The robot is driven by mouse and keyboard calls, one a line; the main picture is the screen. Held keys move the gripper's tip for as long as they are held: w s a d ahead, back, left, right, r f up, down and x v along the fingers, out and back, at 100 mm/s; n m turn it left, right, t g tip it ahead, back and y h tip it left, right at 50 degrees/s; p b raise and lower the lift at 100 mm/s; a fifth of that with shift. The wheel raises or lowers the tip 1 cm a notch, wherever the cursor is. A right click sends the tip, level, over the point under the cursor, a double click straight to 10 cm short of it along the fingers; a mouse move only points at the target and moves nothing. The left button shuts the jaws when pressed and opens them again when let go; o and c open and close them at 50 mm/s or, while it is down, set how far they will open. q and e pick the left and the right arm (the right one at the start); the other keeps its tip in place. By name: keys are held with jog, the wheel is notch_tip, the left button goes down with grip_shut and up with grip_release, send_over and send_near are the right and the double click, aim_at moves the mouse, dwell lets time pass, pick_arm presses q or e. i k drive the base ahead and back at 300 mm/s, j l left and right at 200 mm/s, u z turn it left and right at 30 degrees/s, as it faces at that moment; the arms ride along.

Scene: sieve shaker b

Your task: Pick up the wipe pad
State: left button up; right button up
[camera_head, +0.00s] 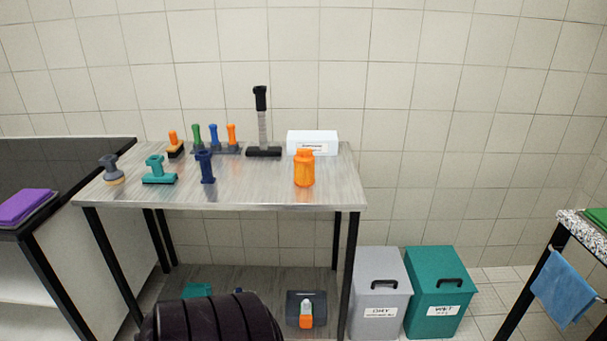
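I cannot tell for sure which thing is the wipe pad. On the metal table (250,183), a teal block with an upright handle (160,172) lies at the front left. Left of it stands a dark grey knob-handled tool with a tan round base (112,172). Behind them is an orange-handled tool with a dark and yellowish base (175,146). A blue cloth (563,288) hangs on a rail at the far right. Neither of my grippers is in view.
The table also holds a navy tool (206,167), an orange jar (304,169), a white box (313,141) and a tall black-handled tool (262,125). A grey bin (380,288) and a green bin (437,290) stand right of it.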

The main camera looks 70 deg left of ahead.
aim_at(305, 307)
jog(key=i+u, duration=0.25)
jog(key=u, duration=0.15)
jog(key=i+u, duration=0.2)
jog(key=u, duration=0.25)
jog(key=i+u, duration=0.25)
jog(key=u, duration=0.15)
jog(key=i+l+u, duration=0.2)
jog(key=u, duration=0.25)
